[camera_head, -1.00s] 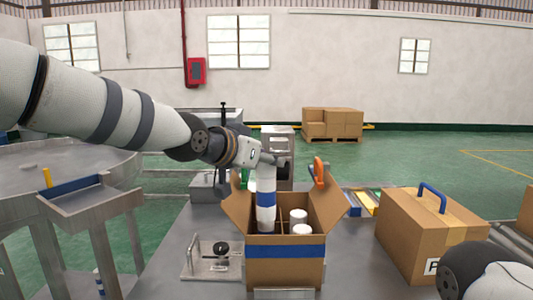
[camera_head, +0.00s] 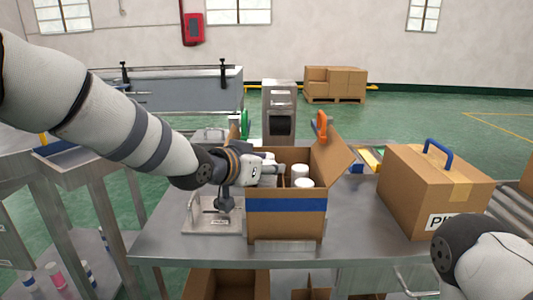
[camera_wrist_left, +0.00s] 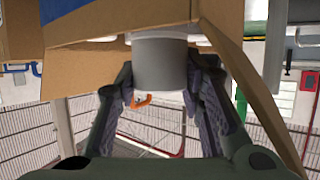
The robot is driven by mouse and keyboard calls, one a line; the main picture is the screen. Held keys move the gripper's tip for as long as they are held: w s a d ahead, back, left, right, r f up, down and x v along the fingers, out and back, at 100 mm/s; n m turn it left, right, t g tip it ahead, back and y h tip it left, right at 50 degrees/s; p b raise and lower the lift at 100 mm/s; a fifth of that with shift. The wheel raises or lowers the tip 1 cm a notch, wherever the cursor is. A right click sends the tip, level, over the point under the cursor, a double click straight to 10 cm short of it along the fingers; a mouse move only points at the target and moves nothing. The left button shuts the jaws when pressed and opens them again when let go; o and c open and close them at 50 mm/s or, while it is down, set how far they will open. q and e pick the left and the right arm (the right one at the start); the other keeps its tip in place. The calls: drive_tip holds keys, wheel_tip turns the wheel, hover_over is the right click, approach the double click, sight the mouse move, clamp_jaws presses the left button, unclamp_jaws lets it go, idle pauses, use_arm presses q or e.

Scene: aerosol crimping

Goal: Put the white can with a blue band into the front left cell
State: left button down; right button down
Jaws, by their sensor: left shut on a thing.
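My left gripper (camera_head: 268,170) reaches over the left side of the open cardboard box (camera_head: 285,225), low at its opening. Two white cans (camera_head: 300,170) (camera_head: 304,183) stand in the right part of the box. My right gripper is out of view.
The box's right flap (camera_head: 332,158) stands up, with an orange clip (camera_head: 321,126) behind. A metal fixture (camera_head: 212,217) sits left of the box. A closed carton (camera_head: 430,190) with a blue handle stands right. The table between box and carton is clear.

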use_arm(q)
drive_tip(key=shift+f, duration=0.25)
drive_tip(key=c, duration=1)
unclamp_jaws()
